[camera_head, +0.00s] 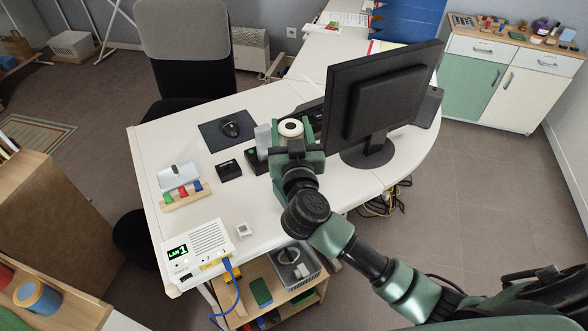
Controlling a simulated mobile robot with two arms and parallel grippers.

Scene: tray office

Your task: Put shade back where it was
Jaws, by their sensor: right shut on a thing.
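My right gripper (291,142) is over the white desk, between the mouse pad and the monitor. It is shut on a white round piece (291,128) with a tan centre, which I take to be the shade. The gripper hides the lower part of this piece, so I cannot tell whether it touches anything below. Just left of the gripper stand a pale grey upright piece (263,138) and a dark green and black block (252,159). My left gripper is not in view.
The monitor (375,100) stands close to the right of my gripper. A mouse (230,129) on its pad, a small black box (229,171), a wooden rack (186,194) and a white LAN box (199,253) are on the desk (260,207). The desk's front-middle is mostly clear.

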